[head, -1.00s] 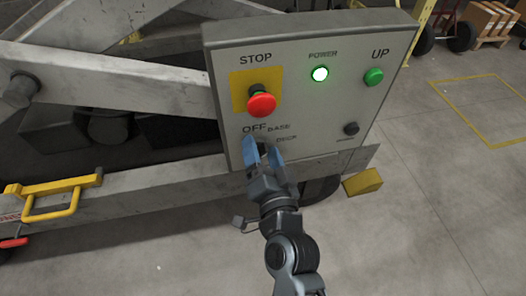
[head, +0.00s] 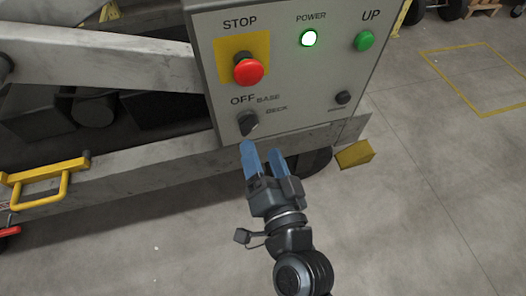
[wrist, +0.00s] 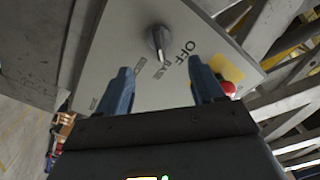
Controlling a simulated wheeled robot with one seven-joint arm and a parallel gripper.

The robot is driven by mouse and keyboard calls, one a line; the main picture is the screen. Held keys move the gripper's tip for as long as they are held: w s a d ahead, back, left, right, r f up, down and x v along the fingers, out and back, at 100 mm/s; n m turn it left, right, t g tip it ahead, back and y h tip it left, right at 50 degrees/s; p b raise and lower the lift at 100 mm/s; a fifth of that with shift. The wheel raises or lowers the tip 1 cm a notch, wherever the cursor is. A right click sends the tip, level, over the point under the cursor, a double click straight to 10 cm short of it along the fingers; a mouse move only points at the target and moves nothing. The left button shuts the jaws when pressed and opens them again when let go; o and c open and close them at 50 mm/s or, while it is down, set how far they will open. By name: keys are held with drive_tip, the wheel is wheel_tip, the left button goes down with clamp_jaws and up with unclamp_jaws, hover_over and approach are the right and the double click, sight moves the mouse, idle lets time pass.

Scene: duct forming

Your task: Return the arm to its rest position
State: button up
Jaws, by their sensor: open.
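My gripper (head: 263,160) is open and empty, with two blue fingers, just below the control panel (head: 212,60) in the head view. Its fingertips are apart from the black selector knob (head: 248,122), which sits by the OFF, BASE and DECK labels. In the wrist view the knob (wrist: 158,42) shows beyond and between the open fingers (wrist: 160,82), with clear space around it. The red STOP button (head: 248,70) on its yellow plate is above the knob.
A green UP button (head: 364,40) and a small black button (head: 343,97) are on the panel's right. The grey lift frame (head: 120,165) with a yellow handle (head: 45,187) extends left. A yellow wedge (head: 354,154) lies near the panel. Open concrete floor (head: 420,200) lies at right.

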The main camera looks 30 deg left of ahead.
drive_tip(key=s+d+f+m+t+h, duration=0.1)
drive_tip(key=s+d+h, duration=0.3)
drive_tip(key=d, duration=0.6)
drive_tip(key=s+d+t+h, duration=0.1)
drive_tip(key=s+d+h, duration=0.3)
drive_tip(key=d, duration=0.6)
drive_tip(key=s+d+f+m+t+h, duration=0.1)
drive_tip(key=s+d+t+h, duration=0.1)
drive_tip(key=s+d, duration=0.6)
drive_tip(key=s+d+r+n+h, duration=0.1)
drive_tip(key=s+d+r+h, duration=0.3)
drive_tip(key=s+d+r, duration=0.45)
wheel_tip(320, 180, up, 22)
drive_tip(key=p, duration=2.3)
drive_tip(key=shift+d+r+g, duration=0.25)
drive_tip(key=shift+d+g, duration=0.15)
